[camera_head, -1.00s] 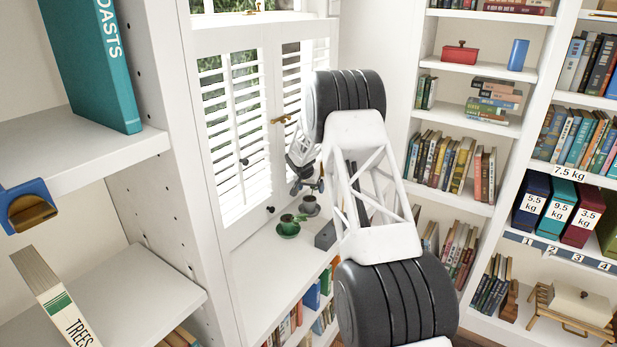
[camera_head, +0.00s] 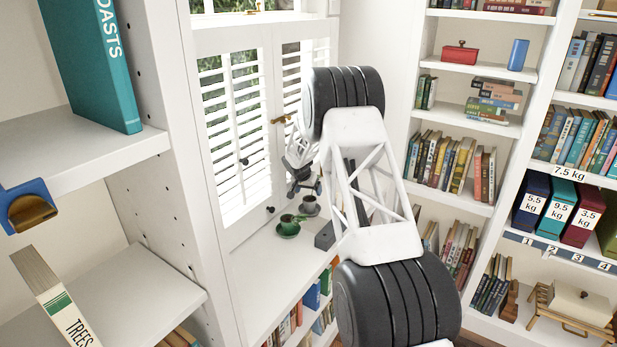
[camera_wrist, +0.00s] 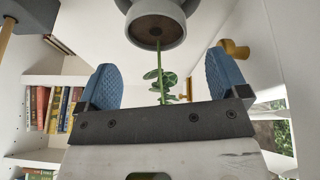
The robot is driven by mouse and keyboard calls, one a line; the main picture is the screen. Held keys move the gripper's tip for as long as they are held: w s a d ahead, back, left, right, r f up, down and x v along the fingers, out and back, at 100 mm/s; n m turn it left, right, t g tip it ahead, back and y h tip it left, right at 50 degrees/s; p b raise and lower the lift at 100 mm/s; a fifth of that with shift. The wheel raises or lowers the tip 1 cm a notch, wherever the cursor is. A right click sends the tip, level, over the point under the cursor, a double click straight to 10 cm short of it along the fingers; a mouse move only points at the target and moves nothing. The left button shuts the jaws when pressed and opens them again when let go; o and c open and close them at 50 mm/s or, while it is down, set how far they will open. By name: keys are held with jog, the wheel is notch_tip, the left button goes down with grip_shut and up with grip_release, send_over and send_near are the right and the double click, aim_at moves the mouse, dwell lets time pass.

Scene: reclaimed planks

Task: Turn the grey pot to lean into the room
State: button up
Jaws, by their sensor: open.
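The grey pot (camera_head: 309,204) stands on its saucer on the white window ledge, right of and behind a green pot. In the wrist view the grey pot (camera_wrist: 160,32) is at the top centre, with brown soil and a thin green stem with round leaves (camera_wrist: 163,80) running down the picture. My gripper (camera_wrist: 160,62) is open, its two blue fingertips on either side of the stem, with the pot lying beyond them. In the head view my gripper (camera_head: 307,187) is just above the grey pot, small and partly hidden by my arm. I cannot tell whether it touches the plant.
The green pot (camera_head: 288,226) stands on its saucer close by. A grey block (camera_head: 325,236) lies right of the pots. Louvred shutters (camera_head: 235,130) rise behind the ledge (camera_head: 262,268). A brass knob (camera_wrist: 236,48) is near the right fingertip in the wrist view.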

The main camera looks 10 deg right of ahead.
jog(key=s+a+r, duration=0.1)
jog(key=s+r, duration=0.5)
jog(key=r, duration=0.4)
jog(key=shift+n, duration=0.3)
jog(key=shift+s+r, duration=0.1)
jog(key=shift+r, duration=0.1)
jog(key=s+a+r+n, duration=0.1)
jog(key=s+r, duration=0.7)
jog(key=s, duration=0.3)
jog(key=s+r+n+y, duration=0.1)
jog(key=s+r, duration=0.6)
jog(key=s, duration=0.4)
jog(key=s+a+r+n, duration=0.1)
jog(key=s+r, duration=0.7)
jog(key=s, duration=0.4)
jog(key=s+a+f+n+y, duration=0.1)
jog(key=s+a+n+y, duration=0.1)
jog(key=s, duration=3.5)
jog(key=shift+s+a+f+n, duration=0.15)
jog(key=shift+s+f+n, duration=0.2)
jog(key=shift+n, duration=0.15)
